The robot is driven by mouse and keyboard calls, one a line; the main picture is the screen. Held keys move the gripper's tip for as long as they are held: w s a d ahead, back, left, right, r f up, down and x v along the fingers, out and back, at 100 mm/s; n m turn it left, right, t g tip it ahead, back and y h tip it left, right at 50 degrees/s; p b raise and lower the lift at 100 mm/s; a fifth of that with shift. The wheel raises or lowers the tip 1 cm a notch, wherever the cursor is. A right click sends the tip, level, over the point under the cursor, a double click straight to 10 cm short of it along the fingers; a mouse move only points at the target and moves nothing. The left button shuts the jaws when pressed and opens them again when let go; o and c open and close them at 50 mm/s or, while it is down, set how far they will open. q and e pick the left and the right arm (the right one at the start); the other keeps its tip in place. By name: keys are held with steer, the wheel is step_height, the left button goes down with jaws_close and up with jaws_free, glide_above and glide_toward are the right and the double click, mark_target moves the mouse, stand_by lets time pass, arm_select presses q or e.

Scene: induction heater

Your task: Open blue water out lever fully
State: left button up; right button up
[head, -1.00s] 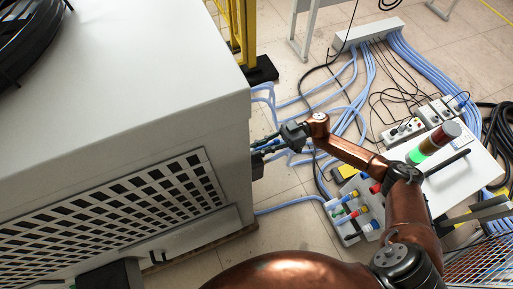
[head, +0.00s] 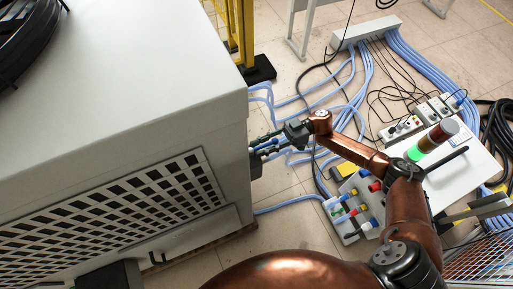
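The large white cabinet (head: 140,90) fills the left of the head view. Short pipes or fittings with small blue parts (head: 268,147) stick out from its right side, above a dark block (head: 256,165). I cannot make out clearly which of these parts is the blue water out lever. My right gripper (head: 284,137), dark grey, points left at these fittings and is very close to them. Its fingertips overlap the fittings, so I cannot tell whether it touches or grips anything. My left gripper is out of view.
Blue hoses (head: 345,75) run across the tiled floor. A grey block with coloured fittings (head: 350,212) and a white box (head: 458,180) with a lit green lamp stack (head: 415,153) stand at the right. A yellow frame (head: 240,35) stands behind the cabinet.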

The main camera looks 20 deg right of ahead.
steer(key=d, duration=1)
